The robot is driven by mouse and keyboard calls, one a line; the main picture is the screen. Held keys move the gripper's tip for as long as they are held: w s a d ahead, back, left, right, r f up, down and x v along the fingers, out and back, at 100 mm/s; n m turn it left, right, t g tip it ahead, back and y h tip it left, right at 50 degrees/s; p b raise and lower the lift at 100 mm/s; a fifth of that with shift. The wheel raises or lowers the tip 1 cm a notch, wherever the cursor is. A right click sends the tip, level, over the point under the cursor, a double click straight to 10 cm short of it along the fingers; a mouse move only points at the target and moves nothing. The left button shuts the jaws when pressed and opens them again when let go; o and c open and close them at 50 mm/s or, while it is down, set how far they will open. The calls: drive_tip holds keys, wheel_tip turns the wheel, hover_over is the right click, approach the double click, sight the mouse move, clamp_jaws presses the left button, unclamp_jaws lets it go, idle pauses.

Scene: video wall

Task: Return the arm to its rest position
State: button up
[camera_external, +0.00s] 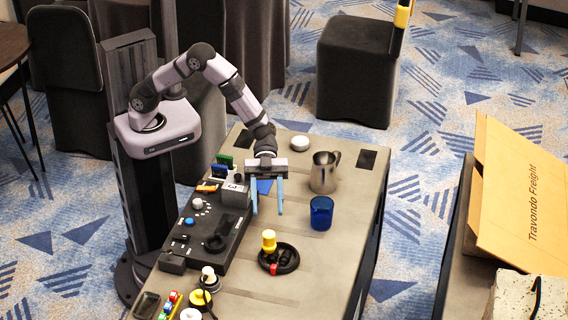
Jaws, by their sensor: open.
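My gripper (267,210) hangs from my arm above the table, pointing down with its two blue fingers apart. Nothing is between the fingers. My arm reaches from its column at the left, up and over to the right. The gripper is left of the blue cup and the metal pitcher, and appears apart from both. The fingers cover part of the table behind them, and their exact height above it is hard to tell.
A dark control panel (205,235) lies along the left edge. An open cardboard box (515,195) is at right.

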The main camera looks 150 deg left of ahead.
drive_tip(key=shift+v, duration=0.85)
wheel_tip(320, 180, up, 5)
drive_tip(key=w+d+n+y+p, duration=0.1)
drive_tip(key=w+d+y+p, duration=0.1)
drive_tip(key=y+p, duration=0.25)
drive_tip(key=s+d+f+g+y, duration=0.1)
drive_tip(key=s+d+g, duration=0.2)
drive_tip(key=s, duration=0.3)
drive_tip(key=s+d+f+n+g+y+p, duration=0.1)
drive_tip(key=s+d+g, duration=0.1)
drive_tip(key=s+d, duration=0.2)
drive_tip(key=s+d+f+n+g+y, duration=0.1)
drive_tip(key=s+d+g, duration=0.2)
drive_tip(key=s, duration=0.7)
drive_tip(key=shift+s+d+f+g, duration=0.1)
drive_tip(key=shift+s+d+g, duration=0.15)
drive_tip(key=shift+d, duration=0.25)
drive_tip(key=s+d+f+n+g+h+b, duration=0.1)
drive_tip(key=s+d+f+g+b, duration=0.1)
drive_tip(key=s+f+b, duration=0.3)
drive_tip(key=s+d+f+n+g+b, duration=0.1)
drive_tip(key=s+d+f+g, duration=0.1)
drive_tip(key=s, duration=0.6)
wheel_tip(320, 180, up, 14)
drive_tip(key=p, duration=1.4)
